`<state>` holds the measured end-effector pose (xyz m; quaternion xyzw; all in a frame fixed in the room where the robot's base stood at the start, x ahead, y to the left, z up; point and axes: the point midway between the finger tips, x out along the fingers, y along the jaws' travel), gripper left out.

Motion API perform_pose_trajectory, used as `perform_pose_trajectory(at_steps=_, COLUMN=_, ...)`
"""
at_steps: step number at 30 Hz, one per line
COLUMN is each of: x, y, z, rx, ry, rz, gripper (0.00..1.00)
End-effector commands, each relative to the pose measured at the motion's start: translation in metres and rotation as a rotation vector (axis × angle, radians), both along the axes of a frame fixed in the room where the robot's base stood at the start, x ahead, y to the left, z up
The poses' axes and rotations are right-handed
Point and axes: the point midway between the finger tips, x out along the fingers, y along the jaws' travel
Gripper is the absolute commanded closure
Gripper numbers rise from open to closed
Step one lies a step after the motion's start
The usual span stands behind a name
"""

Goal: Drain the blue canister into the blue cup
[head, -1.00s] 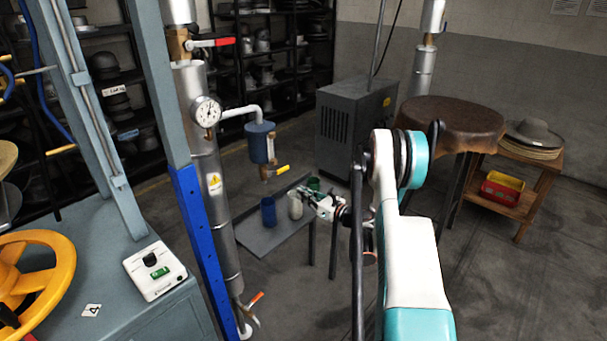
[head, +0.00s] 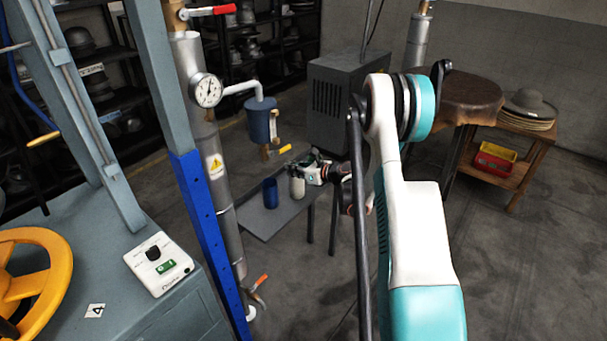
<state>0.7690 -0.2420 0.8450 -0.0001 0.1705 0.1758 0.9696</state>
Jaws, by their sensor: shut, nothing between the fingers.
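The blue canister (head: 262,122) hangs from a pipe beside the tall silver column. A small valve with a yellow handle (head: 284,150) sits at its bottom, and the handle points to the right. The blue cup (head: 270,193) stands upright on a grey shelf, roughly below the canister in the picture. No flow shows, and the inside of the cup is too dark to read. My gripper (head: 297,169) is shut and empty. It is just below and right of the yellow handle, above the white cup (head: 297,187); I cannot tell whether it touches anything.
The grey shelf (head: 252,219) has bare room at its front left. A gauge (head: 206,90) and the silver column (head: 218,180) stand left of the canister. A grey cabinet (head: 345,105) stands behind. The green cup seen earlier is hidden behind my gripper.

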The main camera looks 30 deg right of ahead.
Motion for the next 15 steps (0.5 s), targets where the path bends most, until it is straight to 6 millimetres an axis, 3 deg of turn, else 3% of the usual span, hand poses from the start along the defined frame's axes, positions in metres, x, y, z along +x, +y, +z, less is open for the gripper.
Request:
perform_pose_trajectory(at_steps=1, x=0.010, y=0.005, z=-0.006, rx=0.000, ry=0.000, rz=0.002, gripper=1.00)
perform_pose_trajectory(at_steps=9, x=0.008, y=0.001, z=0.027, rx=0.001, ry=-0.001, rz=0.000, gripper=1.00)
perform_pose_trajectory(at_steps=15, x=0.008, y=0.001, z=0.037, rx=0.001, ry=-0.001, rz=0.000, gripper=1.00)
